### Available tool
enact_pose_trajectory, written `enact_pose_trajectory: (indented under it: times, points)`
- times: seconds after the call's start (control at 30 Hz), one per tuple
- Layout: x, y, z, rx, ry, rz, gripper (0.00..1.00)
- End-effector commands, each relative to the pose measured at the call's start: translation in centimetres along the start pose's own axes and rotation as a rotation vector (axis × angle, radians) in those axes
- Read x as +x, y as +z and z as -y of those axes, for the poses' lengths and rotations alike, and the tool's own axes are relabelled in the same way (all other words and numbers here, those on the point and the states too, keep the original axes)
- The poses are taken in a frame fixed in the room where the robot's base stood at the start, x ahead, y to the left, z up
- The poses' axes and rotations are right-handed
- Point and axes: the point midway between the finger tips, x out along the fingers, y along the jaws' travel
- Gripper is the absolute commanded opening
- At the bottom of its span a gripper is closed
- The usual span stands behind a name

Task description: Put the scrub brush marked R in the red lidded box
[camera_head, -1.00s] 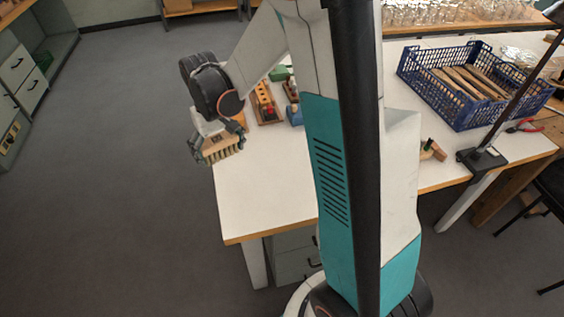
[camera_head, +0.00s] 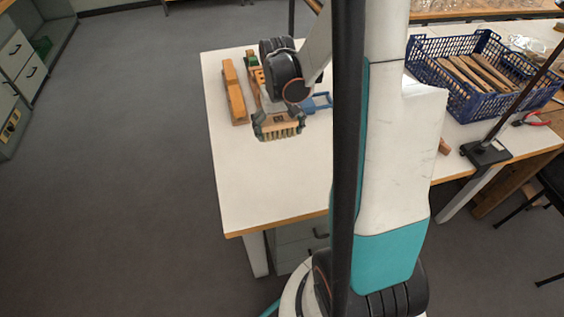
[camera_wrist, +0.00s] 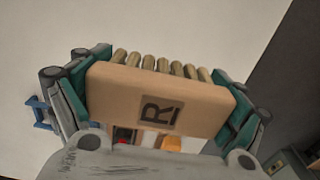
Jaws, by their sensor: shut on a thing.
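My gripper (camera_head: 278,126) is shut on the scrub brush (camera_head: 283,121), one finger at each end of its wooden block. In the wrist view the brush (camera_wrist: 160,97) shows a dark R mark on its tan face, with a row of tufts along one edge. In the head view the tufts point down and the brush is over the white table (camera_head: 262,185); I cannot tell how high. No red lidded box can be made out in either current view; my arm hides part of the table.
A long wooden block (camera_head: 234,92) lies at the table's far left. Beside it are wooden items with green and orange parts, partly hidden by my wrist. A blue frame-like object (camera_head: 319,102) lies right of the gripper. A blue crate (camera_head: 471,105) holds wooden pieces. The table's front left is bare.

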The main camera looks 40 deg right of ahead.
Motion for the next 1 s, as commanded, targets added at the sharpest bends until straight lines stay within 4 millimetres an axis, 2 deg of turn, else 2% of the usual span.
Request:
enact_pose_trajectory:
  times: [0.03, 0.3, 0.4, 0.67, 0.87, 1.0]
  points:
    - [1.8, -0.1, 0.0, 0.000, 0.000, 0.000, 0.63]
    - [7.8, 0.0, 0.1, -0.001, 0.000, 0.000, 0.63]
    - [9.0, 0.0, 0.1, -0.001, 0.000, 0.000, 0.63]
    - [10.6, 0.0, 0.1, -0.001, 0.000, 0.000, 0.63]
    - [13.6, 0.0, 0.1, -0.001, 0.000, 0.000, 0.63]
    - [13.9, 0.1, 0.1, -0.001, 0.000, 0.000, 0.63]
